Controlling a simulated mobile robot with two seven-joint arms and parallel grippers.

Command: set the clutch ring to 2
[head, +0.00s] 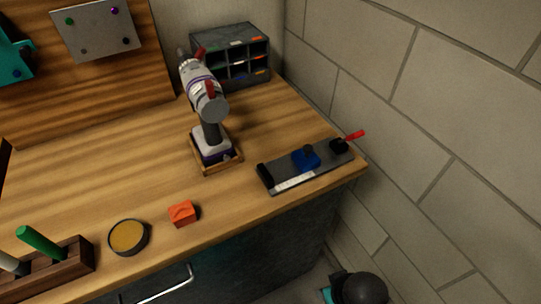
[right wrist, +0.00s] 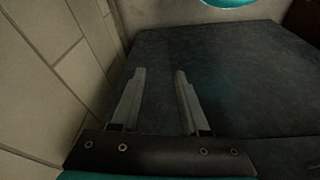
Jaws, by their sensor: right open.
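A cordless drill (head: 207,103) stands upright on its battery base in a small wooden holder (head: 222,166) on the workbench. Its body is grey and white with purple bands and a red part. The clutch ring is somewhere near the front of the body, but its number cannot be read. My right gripper (right wrist: 155,95) is open and empty in the right wrist view, in front of a dark grey surface. In the head view only a dark rounded part of my right arm shows at the bottom right, well below the bench. My left gripper is not in view.
A grey vise-like fixture (head: 281,180) with a blue block and red handle lies right of the drill. An orange block (head: 182,213), round tin (head: 128,237) and tool rack (head: 76,260) line the front. An organiser (head: 233,52) stands behind. A block wall (head: 430,100) bounds the right.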

